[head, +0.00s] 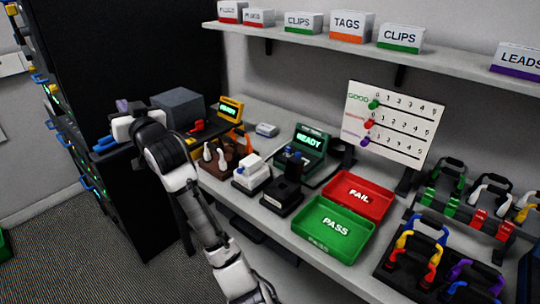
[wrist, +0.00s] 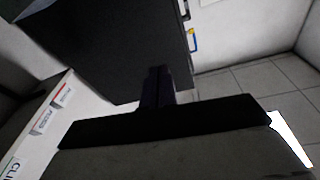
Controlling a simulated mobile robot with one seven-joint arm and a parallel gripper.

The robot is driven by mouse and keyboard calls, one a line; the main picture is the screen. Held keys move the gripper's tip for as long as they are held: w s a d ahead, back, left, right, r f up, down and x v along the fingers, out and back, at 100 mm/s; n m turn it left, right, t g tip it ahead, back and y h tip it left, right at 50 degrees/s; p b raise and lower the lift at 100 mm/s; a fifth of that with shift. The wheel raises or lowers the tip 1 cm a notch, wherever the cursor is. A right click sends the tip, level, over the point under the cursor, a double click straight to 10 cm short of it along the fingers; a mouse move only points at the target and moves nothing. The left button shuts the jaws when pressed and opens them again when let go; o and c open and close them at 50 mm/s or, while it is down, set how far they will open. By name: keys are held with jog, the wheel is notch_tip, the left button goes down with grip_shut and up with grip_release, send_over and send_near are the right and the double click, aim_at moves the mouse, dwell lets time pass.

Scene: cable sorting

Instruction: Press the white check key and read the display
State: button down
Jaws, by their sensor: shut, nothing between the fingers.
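A green tester with a lit READY display (head: 310,143) stands on the bench, with a dark blue and white part at its front. A yellow tester with a smaller READY display (head: 229,110) stands further back left. I cannot make out for certain which part is the white check key. My gripper (wrist: 156,85) is shut and empty in the wrist view, its dark fingers in front of a black cabinet. In the head view my arm's end is raised at the left, away from the green tester; the fingertips are not clear there.
A white-topped block (head: 252,170) and a black block (head: 285,190) stand in front of the green tester. A red FAIL tray (head: 378,208) and green PASS tray (head: 312,242) lie to the right. A black rack (head: 130,60) rises at left. A shelf (head: 380,48) with boxes hangs above.

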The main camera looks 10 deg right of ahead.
jog(key=w+d+f+m+g+h+p, duration=0.1)
jog(key=w+d+f+m+h, duration=0.15)
jog(key=d, duration=0.55)
jog(key=w+d+f+m+g+h+p, duration=0.1)
jog(key=w+d+f+h, duration=0.15)
jog(key=d, duration=0.55)
jog(key=w+d+f+m+g+h+p, duration=0.1)
jog(key=w+d+f+m, duration=0.1)
jog(key=w+d, duration=0.35)
jog(key=s+d+f+m+g+h+p, duration=0.1)
jog(key=s+d, duration=0.1)
jog(key=d, duration=0.6)
jog(key=s+d+f+m+g+p, duration=0.1)
jog(key=s+d+f+m+g, duration=0.1)
jog(key=d, duration=0.7)
jog(key=s+d+f+m+g+h+p, duration=0.1)
jog(key=s+d+f+m, duration=0.1)
jog(key=d, duration=0.6)
jog(key=shift+s+d+f+g+h, duration=0.15)
jog(key=shift+s+d+g+h, duration=0.15)
jog(key=shift+s, duration=0.5)
jog(key=shift+m, duration=0.25)
notch_tip(320, 180, down, 7)
jog(key=b, duration=0.5)
jog(key=shift+b, duration=0.35)
jog(key=shift+a+f, duration=0.1)
jog(key=shift+f, duration=0.8)
jog(key=shift+f, duration=0.1)
